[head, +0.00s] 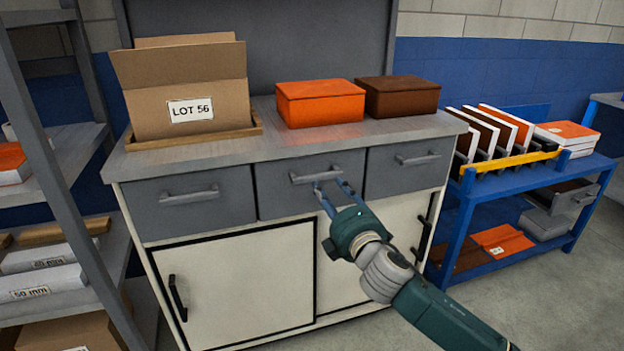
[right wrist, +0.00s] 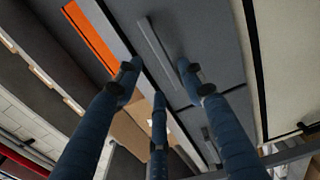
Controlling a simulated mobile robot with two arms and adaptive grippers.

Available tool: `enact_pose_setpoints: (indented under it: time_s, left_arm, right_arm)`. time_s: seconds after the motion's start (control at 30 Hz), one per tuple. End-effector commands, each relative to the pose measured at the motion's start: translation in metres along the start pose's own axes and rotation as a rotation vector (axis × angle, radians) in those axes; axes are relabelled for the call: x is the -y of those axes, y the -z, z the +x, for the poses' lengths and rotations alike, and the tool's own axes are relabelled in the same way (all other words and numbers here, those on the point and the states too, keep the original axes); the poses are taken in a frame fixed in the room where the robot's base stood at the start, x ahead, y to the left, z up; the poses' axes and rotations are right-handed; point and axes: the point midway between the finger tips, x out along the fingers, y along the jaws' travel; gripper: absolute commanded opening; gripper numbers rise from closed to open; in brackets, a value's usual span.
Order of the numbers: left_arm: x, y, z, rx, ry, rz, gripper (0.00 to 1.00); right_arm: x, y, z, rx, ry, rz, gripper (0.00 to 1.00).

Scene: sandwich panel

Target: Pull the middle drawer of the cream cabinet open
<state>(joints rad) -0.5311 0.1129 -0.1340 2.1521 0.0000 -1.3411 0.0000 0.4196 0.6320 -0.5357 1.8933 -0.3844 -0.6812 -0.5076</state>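The cream cabinet (head: 240,283) stands ahead with a row of three grey drawers under its top. The middle drawer (head: 277,200) looks shut, its front in line with the drawers beside it. Its bar handle (head: 314,175) runs across the upper front, and also shows in the right wrist view (right wrist: 155,50). My right gripper (head: 333,187) is in front of this drawer, just below and right of the handle. In the right wrist view its fingers (right wrist: 158,75) are spread, with the handle ahead of them and nothing held. My left gripper is not in view.
A cardboard box (head: 185,85) on a tray, an orange box (head: 320,103) and a brown box (head: 402,96) stand on the cabinet top. A grey shelf rack (head: 60,180) is close on the left. A blue rack (head: 455,235) stands right of the cabinet.

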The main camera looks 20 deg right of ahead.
Motion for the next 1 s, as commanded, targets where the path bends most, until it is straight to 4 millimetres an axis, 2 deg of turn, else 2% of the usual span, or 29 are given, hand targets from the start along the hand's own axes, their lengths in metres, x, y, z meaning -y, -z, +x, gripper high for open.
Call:
enact_pose_setpoints:
  time_s: [0.2,0.43,0.6,0.87,0.9,1.0]
  left_arm:
    - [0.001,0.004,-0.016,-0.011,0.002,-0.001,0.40]
    - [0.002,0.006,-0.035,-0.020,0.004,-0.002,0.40]
    - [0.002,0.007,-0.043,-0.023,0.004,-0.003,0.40]
    - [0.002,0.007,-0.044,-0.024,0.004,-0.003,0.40]
    - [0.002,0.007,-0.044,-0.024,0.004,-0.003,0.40]
    - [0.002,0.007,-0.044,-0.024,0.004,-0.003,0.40]
  right_arm:
    - [-0.001,0.000,0.043,0.002,-0.001,0.003,0.40]
    - [0.001,0.000,0.079,0.001,0.000,0.004,0.40]
    - [0.001,0.000,0.090,0.000,0.002,0.004,0.40]
    - [0.001,0.000,0.092,-0.001,0.002,0.004,0.40]
    - [0.001,0.000,0.092,-0.001,0.002,0.004,0.38]
    - [0.001,0.000,0.092,0.000,0.002,0.004,0.18]
